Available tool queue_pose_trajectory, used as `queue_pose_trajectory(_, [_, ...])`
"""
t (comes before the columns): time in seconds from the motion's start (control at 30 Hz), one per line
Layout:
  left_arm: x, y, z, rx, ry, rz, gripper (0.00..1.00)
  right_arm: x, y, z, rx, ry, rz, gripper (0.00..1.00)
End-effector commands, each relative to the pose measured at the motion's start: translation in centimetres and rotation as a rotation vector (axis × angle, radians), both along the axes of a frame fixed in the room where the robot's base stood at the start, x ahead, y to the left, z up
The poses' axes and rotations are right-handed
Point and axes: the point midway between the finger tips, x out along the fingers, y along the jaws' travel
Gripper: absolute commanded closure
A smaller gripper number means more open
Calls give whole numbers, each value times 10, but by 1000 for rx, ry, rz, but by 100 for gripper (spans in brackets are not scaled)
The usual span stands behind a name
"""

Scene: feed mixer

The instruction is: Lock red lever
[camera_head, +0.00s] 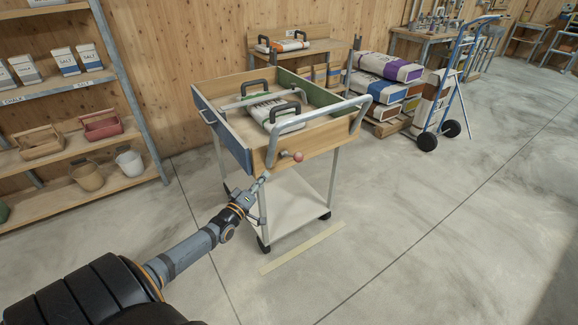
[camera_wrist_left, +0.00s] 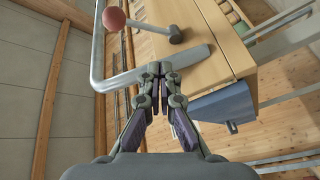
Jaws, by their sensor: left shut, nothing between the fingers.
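The red lever (camera_head: 298,156) has a round red ball on a short arm and sits on the front board of the wooden cart (camera_head: 318,140). In the left wrist view the lever's red ball (camera_wrist_left: 114,18) is at the top, its arm running right to a dark pivot. My left gripper (camera_head: 266,176) is shut and empty, just below and left of the lever. In the left wrist view the gripper tips (camera_wrist_left: 158,68) are by the end of the grey handle bar (camera_wrist_left: 135,77). I cannot tell whether they touch it. My right gripper is not in view.
A white bag (camera_head: 272,106) and dark handles lie in the cart's top tray. Shelves (camera_head: 75,148) with baskets and buckets stand left. A blue hand truck (camera_head: 455,85) and stacked bags (camera_head: 388,68) stand at the back right. The floor right of the cart is clear.

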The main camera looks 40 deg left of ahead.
Motion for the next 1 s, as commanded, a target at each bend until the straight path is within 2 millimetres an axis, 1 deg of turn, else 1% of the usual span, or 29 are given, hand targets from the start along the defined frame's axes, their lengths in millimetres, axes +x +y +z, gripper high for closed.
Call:
queue_pose_trajectory(0.03, [4,-4,17,-37,-58,-25,100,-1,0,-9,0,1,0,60])
queue_pose_trajectory(0.1, [7,-9,39,-83,-113,-50,100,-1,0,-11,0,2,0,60])
queue_pose_trajectory(0.2, [8,-11,53,-111,-145,-64,100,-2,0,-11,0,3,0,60])
queue_pose_trajectory(0.47, [8,-11,53,-111,-144,-63,100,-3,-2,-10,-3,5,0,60])
queue_pose_trajectory(0.57, [14,-11,54,-112,-145,-63,100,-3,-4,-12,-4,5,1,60])
queue_pose_trajectory(0.67, [26,-10,56,-111,-147,-63,100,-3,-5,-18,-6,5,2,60])
queue_pose_trajectory(0.97, [89,-8,70,-111,-147,-61,100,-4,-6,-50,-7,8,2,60])
queue_pose_trajectory(1.0, [97,-8,72,-111,-148,-63,100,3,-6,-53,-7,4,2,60])
